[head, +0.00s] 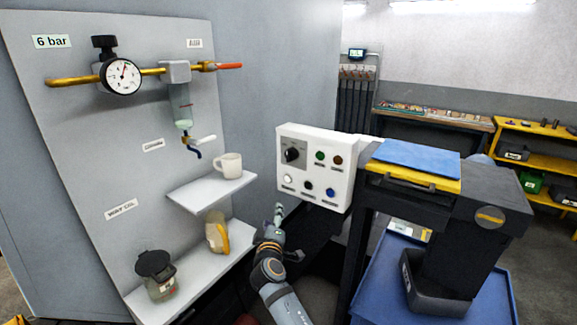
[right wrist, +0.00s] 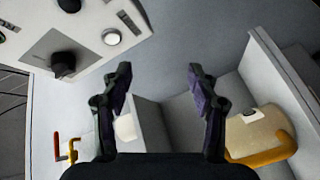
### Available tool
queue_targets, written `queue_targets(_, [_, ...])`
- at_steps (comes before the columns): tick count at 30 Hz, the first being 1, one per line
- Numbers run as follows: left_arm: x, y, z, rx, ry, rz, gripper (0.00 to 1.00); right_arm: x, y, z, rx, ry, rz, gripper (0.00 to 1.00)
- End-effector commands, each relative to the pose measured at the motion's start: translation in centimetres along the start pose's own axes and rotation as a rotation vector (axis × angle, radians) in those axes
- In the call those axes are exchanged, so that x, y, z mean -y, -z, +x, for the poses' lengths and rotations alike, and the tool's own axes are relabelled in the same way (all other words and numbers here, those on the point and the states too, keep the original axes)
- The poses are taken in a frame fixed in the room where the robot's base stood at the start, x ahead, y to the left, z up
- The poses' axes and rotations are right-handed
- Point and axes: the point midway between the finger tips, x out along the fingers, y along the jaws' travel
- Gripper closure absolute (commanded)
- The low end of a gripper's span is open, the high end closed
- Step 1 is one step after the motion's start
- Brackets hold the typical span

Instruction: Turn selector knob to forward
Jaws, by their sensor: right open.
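The selector knob (head: 291,154) is a black knob on a dark square plate at the upper left of the white control box (head: 318,190). In the right wrist view the knob (right wrist: 63,65) shows at the upper left on its plate, outside the space between the fingers. My right gripper (head: 279,211) is just below and left of the box in the head view, apart from the knob. In the right wrist view its two fingers (right wrist: 158,75) are spread, with nothing between them. The knob's exact pointer setting is too small to read. My left gripper does not show.
The box also has several buttons, including a white one (head: 288,178) and a blue one (head: 330,192). Left of the box, a shelf holds a white mug (head: 229,165). A lower shelf holds a yellow-handled container (head: 217,234). A blue-topped dark stand (head: 415,158) is at the right.

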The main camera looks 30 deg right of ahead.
Motion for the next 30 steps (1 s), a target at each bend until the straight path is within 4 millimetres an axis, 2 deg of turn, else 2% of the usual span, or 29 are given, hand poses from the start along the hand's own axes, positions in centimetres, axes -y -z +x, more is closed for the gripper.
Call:
queue_targets(1, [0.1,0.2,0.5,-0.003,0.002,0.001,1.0,-3.9,1.4,-0.3,-0.008,-0.088,0.009,0.4])
queue_targets(3, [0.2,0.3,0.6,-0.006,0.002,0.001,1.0,-8.5,2.6,-1.0,-0.009,-0.189,0.015,0.4])
queue_targets(6, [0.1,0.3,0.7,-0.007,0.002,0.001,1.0,-12.3,3.4,-2.0,-0.004,-0.275,0.022,0.4])
queue_targets(7, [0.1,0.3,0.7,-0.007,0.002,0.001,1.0,-12.9,3.5,-2.1,-0.003,-0.289,0.023,0.4])
queue_targets(11, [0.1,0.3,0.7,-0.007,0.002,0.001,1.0,-13.8,3.6,-2.3,0.0,-0.306,0.024,0.4])
queue_targets(14, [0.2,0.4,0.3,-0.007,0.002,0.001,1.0,-14.0,3.8,-1.7,-0.002,-0.305,0.02,0.4])
queue_targets(24, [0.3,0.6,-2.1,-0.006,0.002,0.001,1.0,-16.2,3.8,4.8,-0.001,-0.304,0.019,0.4])
queue_targets(30, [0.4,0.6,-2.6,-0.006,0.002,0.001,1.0,-16.7,3.7,7.2,-0.002,-0.302,0.021,0.4])
